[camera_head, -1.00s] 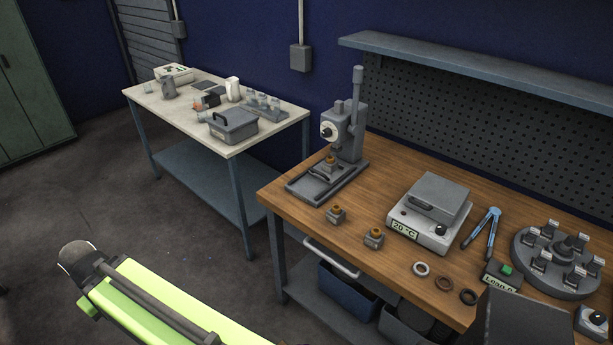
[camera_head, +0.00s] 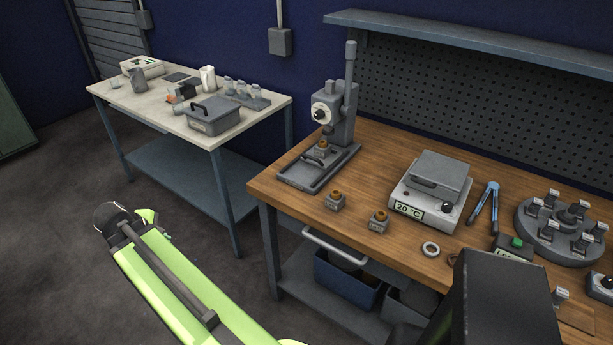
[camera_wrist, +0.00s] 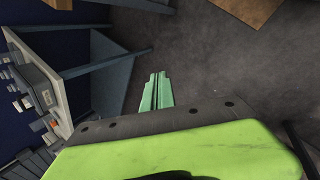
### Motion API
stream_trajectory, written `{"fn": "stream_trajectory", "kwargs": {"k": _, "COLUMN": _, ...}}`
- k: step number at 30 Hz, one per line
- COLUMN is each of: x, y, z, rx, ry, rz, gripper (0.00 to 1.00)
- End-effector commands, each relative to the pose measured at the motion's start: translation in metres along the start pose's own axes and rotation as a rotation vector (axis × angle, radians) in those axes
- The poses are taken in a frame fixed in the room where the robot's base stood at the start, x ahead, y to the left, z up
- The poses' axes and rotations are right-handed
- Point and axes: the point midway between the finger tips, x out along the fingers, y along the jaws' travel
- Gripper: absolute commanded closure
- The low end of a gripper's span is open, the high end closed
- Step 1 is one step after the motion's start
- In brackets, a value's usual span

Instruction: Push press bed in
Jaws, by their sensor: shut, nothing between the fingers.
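The arbor press (camera_head: 341,108) stands at the far left end of the wooden bench, its lever upright. Its sliding bed (camera_head: 311,167) lies on rails at the base and appears drawn out toward the front. My gripper shows in the wrist view as two green fingers (camera_wrist: 157,92) lying together, shut and empty, over the dark floor. It is apart from the press. In the head view my green arm is at the lower left, and the fingers cannot be made out.
Two more small blocks (camera_head: 336,201) (camera_head: 379,221) stand on the bench in front of the press. A hot plate (camera_head: 433,189), blue-handled pliers (camera_head: 484,208) and a round rack (camera_head: 561,230) are to the right. A pale side table (camera_head: 170,118) stands at the left. Floor between is clear.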

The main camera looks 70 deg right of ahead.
Motion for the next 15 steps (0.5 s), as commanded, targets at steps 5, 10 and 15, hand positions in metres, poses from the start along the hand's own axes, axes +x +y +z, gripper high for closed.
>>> {"fn": "stream_trajectory", "kwargs": {"k": 5, "x": 0.119, "y": 0.145, "z": 0.171, "rx": -0.454, "ry": -0.359, "rz": 0.268, "gripper": 1.0}}
{"fn": "stream_trajectory", "kwargs": {"k": 10, "x": 0.145, "y": 0.213, "z": 0.3, "rx": -0.831, "ry": -0.694, "rz": 0.272, "gripper": 1.0}}
{"fn": "stream_trajectory", "kwargs": {"k": 15, "x": 0.144, "y": 0.233, "z": 0.349, "rx": -0.988, "ry": -0.829, "rz": 0.228, "gripper": 1.0}}
